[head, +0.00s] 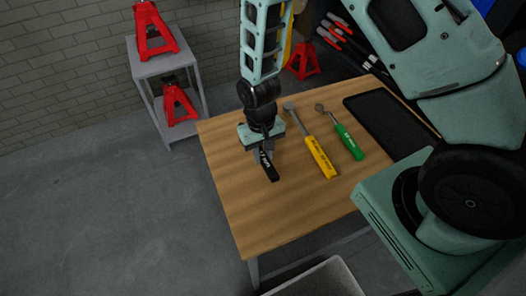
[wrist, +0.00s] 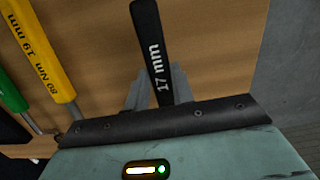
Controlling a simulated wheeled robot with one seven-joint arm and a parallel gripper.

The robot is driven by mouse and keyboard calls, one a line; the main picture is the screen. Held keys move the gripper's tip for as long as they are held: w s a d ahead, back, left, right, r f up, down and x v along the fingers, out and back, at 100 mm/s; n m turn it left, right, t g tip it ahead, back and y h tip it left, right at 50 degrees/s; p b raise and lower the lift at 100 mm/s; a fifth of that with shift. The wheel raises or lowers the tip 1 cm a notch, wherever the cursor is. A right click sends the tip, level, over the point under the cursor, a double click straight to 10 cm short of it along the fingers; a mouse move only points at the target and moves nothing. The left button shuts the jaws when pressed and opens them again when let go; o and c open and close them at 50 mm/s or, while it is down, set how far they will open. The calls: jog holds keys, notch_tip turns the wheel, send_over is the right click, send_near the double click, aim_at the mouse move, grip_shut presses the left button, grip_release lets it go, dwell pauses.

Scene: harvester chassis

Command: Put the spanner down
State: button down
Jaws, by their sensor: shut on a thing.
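A black spanner marked 17 mm (wrist: 154,50) is held between the fingers of my gripper (wrist: 158,85) in the wrist view. In the head view the spanner's black handle (head: 269,168) shows just below my gripper (head: 261,154), near the left part of the wooden table (head: 245,213). My gripper is shut on it. The spanner's other end is hidden by the gripper body. I cannot tell whether the spanner touches the table top.
A yellow-handled tool (head: 321,157) and a green-handled tool (head: 349,142) lie to the right of my gripper. A black tray (head: 391,123) lies beyond them. The table's front part is clear. A grey bin (head: 318,281) stands below the front edge.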

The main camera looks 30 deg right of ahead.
jog(key=shift+f, duration=0.1)
jog(key=c, duration=1.2)
grip_release()
notch_tip(320, 180, up, 12)
jog(key=w+b, duration=0.1)
jog(key=b, duration=0.1)
jog(key=s+a+r+n, duration=0.2)
jog(key=s+r, duration=0.2)
jog(key=s, duration=0.2)
jog(key=s+a+r+n, duration=0.2)
jog(key=s+r+n, duration=0.1)
jog(key=s, duration=0.3)
jog(key=s+a+r+n+t, duration=0.1)
jog(key=s+a+r+n, duration=0.1)
jog(key=s+r, duration=0.3)
jog(key=shift+s+a+r+n+y, duration=0.1)
jog(key=shift+s+n+y, duration=0.1)
jog(key=shift+s, duration=0.25)
jog(key=shift+s+a+r+n+y, duration=0.1)
jog(key=shift+s+n, duration=0.1)
jog(key=shift+s, duration=0.2)
